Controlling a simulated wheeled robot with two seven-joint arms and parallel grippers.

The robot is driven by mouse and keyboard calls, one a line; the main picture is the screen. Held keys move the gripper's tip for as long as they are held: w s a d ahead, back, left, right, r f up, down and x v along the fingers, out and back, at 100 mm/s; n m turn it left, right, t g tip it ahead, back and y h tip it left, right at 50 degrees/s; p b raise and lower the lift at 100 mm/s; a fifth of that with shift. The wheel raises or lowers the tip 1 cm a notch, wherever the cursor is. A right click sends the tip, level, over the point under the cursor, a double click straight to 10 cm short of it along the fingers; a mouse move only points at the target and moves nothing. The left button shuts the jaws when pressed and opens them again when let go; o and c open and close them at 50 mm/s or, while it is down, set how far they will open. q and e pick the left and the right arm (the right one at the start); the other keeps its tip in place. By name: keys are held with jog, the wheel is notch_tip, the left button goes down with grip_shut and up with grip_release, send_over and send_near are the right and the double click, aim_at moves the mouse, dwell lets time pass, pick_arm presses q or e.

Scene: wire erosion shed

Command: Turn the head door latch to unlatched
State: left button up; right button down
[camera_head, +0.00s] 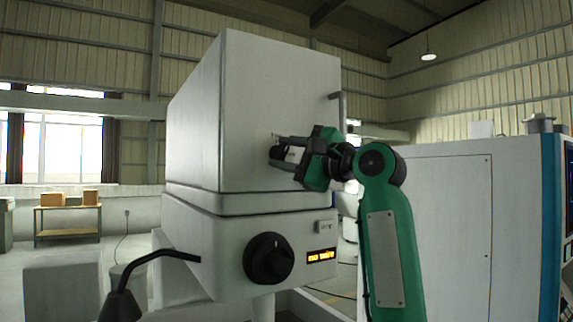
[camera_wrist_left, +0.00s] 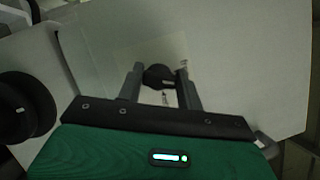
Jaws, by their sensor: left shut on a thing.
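The machine head is a tall white box whose head door (camera_head: 285,90) faces me. My left gripper (camera_head: 275,146) is at the lower part of this door, its fingers pointing at the door face. In the left wrist view the head door latch (camera_wrist_left: 158,76) is a dark rounded knob on a paler square plate, with small markings beside it. The fingers of the gripper (camera_wrist_left: 160,78) stand on either side of the knob and are shut on it. In the head view the gripper largely hides the latch, so its turn angle is hard to read. My right gripper is not in view.
Below the door are a large black rotary knob (camera_head: 268,258) and a lit orange display (camera_head: 321,256). A grey handle (camera_head: 337,108) stands at the door's right edge. A black bent rod (camera_head: 150,260) rises at lower left. A white cabinet (camera_head: 460,230) stands at right.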

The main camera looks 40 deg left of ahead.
pick_arm(q)
jog(key=n, duration=0.2)
jog(key=n+h, duration=0.1)
jog(key=n, duration=0.1)
jog(key=shift+r+n+g+h, duration=0.1)
jog(key=shift+n+g+h, duration=0.2)
jog(key=shift+n, duration=0.3)
jog(key=o, duration=1)
